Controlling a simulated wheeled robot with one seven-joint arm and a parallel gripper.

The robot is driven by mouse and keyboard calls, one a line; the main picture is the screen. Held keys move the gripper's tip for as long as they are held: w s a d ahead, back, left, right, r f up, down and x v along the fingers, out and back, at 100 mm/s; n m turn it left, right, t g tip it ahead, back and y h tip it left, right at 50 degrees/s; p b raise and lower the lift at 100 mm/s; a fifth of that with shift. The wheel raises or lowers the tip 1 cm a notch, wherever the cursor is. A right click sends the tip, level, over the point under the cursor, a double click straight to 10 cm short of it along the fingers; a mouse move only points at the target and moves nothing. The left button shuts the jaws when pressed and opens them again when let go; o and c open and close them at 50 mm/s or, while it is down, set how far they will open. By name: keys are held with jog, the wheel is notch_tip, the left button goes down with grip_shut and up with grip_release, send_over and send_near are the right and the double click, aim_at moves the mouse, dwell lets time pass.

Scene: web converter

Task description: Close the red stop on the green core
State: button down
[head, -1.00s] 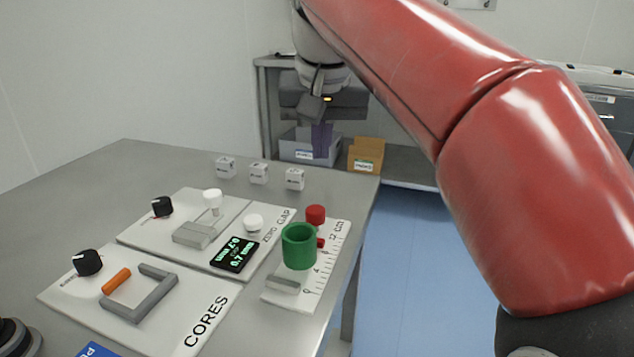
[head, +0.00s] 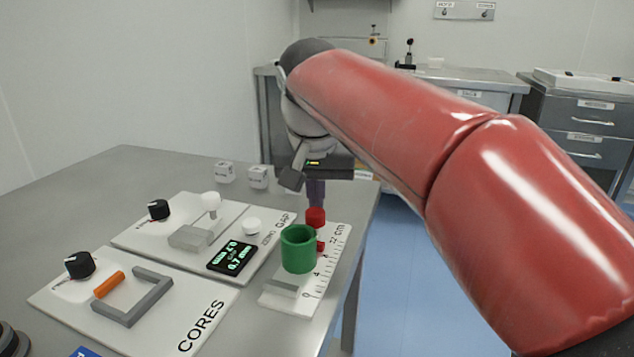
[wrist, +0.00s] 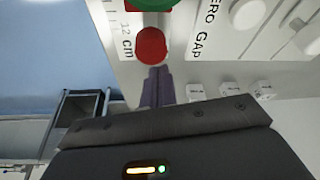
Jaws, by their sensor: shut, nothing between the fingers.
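The green core (head: 298,250) is a hollow green cylinder standing on the white cm scale plate (head: 322,262) near the table's right edge. The red stop (head: 316,218) has a round red knob and stands just behind the core; a lower red part shows beside the core. In the wrist view the red stop (wrist: 151,45) lies between the green core (wrist: 155,4) and my fingers. My gripper (head: 316,200) points down just behind the red knob, fingers shut and empty. In the wrist view my gripper (wrist: 157,72) ends close to the knob; I cannot tell whether it touches.
The cores panel (head: 205,308) lies in front. White cubes (head: 258,177) stand behind. Blue floor (head: 400,285) lies right of the table.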

aim_at(308, 212)
jog(key=shift+s, duration=0.3)
jog(key=s, duration=0.1)
jog(key=s+a, duration=0.1)
jog(key=s, duration=0.1)
jog(key=shift+s+a+b, duration=0.15)
jog(key=shift+s+b, duration=0.05)
jog(key=shift+b, duration=0.15)
jog(key=shift+w, duration=0.1)
jog(key=w+p, duration=0.1)
jog(key=w, duration=0.1)
jog(key=w+r+p, duration=0.1)
jog(key=w, duration=0.1)
jog(key=shift+r, duration=0.2)
jog(key=s+p+v, duration=0.1)
jog(key=v, duration=0.7)
jog(key=s+d+f, duration=0.5)
jog(key=f, duration=0.2)
jog(key=s+d+f+t, duration=0.1)
jog(key=s+d+f, duration=0.3)
jog(key=f, duration=0.4)
jog(key=s+d+f+n, duration=0.1)
jog(key=s+d+f, duration=0.4)
jog(key=d+f, duration=0.2)
jog(key=shift+s+f+t, duration=0.3)
jog(key=shift+f+t, duration=0.1)
jog(key=shift+f, duration=0.3)
